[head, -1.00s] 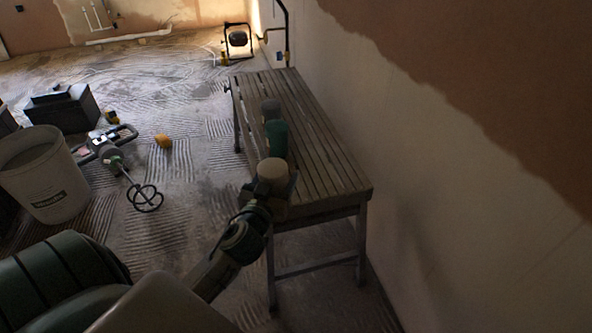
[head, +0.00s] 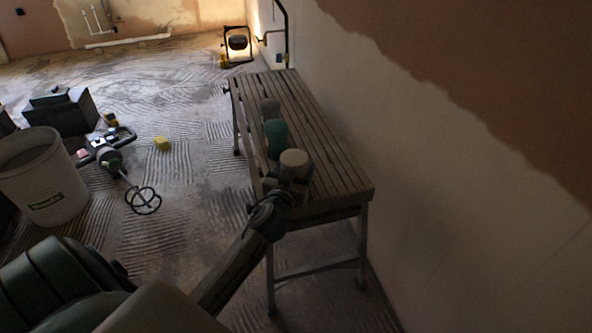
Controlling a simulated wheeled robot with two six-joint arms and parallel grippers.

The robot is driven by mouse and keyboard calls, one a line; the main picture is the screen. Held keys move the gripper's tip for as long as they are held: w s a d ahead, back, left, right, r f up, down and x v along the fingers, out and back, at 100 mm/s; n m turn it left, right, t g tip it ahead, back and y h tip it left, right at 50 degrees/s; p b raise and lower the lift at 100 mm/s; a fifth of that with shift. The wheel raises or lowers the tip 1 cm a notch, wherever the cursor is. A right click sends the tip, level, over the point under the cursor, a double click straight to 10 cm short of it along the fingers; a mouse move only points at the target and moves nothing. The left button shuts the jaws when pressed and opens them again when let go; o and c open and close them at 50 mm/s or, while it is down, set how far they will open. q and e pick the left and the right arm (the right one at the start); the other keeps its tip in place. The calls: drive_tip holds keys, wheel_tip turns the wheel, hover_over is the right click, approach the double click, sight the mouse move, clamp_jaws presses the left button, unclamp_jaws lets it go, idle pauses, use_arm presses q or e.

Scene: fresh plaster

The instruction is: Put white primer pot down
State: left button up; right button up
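The white primer pot (head: 294,160) is upright at the left side of the slatted bench (head: 338,172), toward its near end. My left gripper (head: 291,182) is at the pot's near side and appears shut on it. The gripper and wrist hide the pot's lower part, so I cannot tell whether its base touches the slats. My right gripper is not in view.
The bench's right half is clear, with the wall (head: 440,170) along that side. On the floor to the left are a large white bucket (head: 48,190), a mixer with a ring paddle (head: 143,200), a yellow sponge (head: 161,143) and a dark box (head: 62,108). A lit work lamp (head: 237,43) stands behind.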

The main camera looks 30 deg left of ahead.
use_arm(q)
drive_tip(key=o, duration=0.8)
drive_tip(key=shift+f, duration=0.15)
drive_tip(key=o, duration=0.5)
